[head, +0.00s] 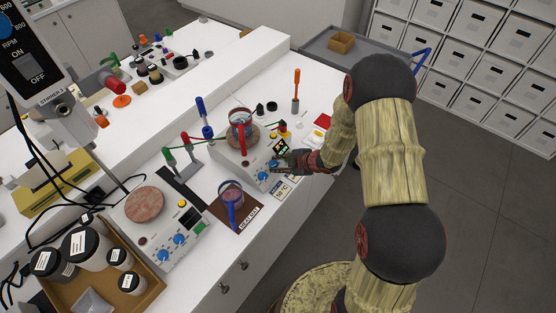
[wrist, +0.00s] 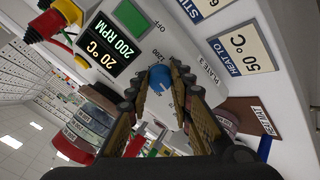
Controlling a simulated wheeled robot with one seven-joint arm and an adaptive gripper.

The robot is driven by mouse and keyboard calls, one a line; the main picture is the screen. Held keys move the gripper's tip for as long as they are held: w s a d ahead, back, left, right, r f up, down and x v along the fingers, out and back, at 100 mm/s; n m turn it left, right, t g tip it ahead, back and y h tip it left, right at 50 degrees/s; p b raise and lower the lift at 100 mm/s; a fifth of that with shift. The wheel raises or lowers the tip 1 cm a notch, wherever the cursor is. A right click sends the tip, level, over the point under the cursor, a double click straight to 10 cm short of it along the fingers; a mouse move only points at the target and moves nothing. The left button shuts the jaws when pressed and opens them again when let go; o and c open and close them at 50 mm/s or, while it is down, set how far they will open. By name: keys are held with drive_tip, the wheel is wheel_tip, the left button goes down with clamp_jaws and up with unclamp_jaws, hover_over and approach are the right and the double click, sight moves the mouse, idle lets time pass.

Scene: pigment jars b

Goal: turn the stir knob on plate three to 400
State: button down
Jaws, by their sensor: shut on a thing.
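The plate three unit (head: 228,158) is a pale box with a round brown top and a beaker of dark liquid on it. Its display (wrist: 108,45) reads 20 °C and 200 RPM in the wrist view. My gripper (head: 277,166) is at the unit's front panel. In the wrist view my gripper (wrist: 162,84) is shut on a blue knob (wrist: 160,76), one finger on each side. The plate name label (wrist: 193,68) is partly readable.
A blue-handled pot (head: 231,194) stands on a brown mat left of the gripper. Cards reading "STIR" and "HEAT TO 50 °C" (wrist: 242,53) lie before the unit. A red-and-yellow button (wrist: 62,13) is near the display. Another plate unit (head: 165,222) stands further left.

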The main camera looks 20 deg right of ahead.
drive_tip(key=m+p, duration=0.3)
drive_tip(key=m, duration=0.1)
drive_tip(key=shift+m, duration=0.3)
drive_tip(key=shift+m+p, duration=0.95)
drive_tip(key=shift+m, duration=0.75)
drive_tip(key=shift+s+f, duration=0.1)
drive_tip(key=c, duration=1.6)
unclamp_jaws()
drive_tip(key=v, duration=1.2)
